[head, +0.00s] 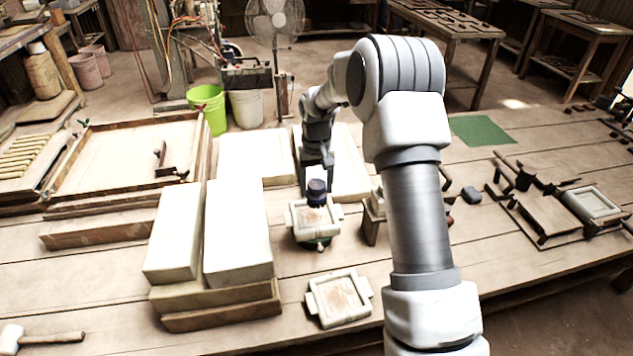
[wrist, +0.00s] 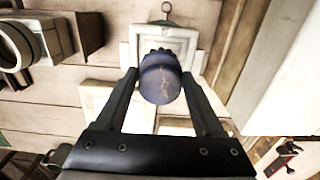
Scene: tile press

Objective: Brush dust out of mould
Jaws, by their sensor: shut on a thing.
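My gripper (head: 316,172) is shut on a dark blue, rounded brush (head: 317,190), which also shows between the fingers in the wrist view (wrist: 160,80). The brush is over a pale square mould (head: 299,222), and its lower end meets or nearly meets the inside; contact is unclear. In the wrist view the mould (wrist: 187,45) lies beyond the brush, partly hidden by it. Reddish dust shows in the mould's recess. The mould rests on a dark green round base (head: 318,244). A second pale mould (head: 338,298) with reddish dust lies on the table nearer the front edge.
Tall pale blocks (head: 236,230) stand on boards just left of the mould. A large wooden tray (head: 125,150) is at the left. A mallet (head: 45,337) lies front left. Wooden press parts (head: 540,210) lie at the right.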

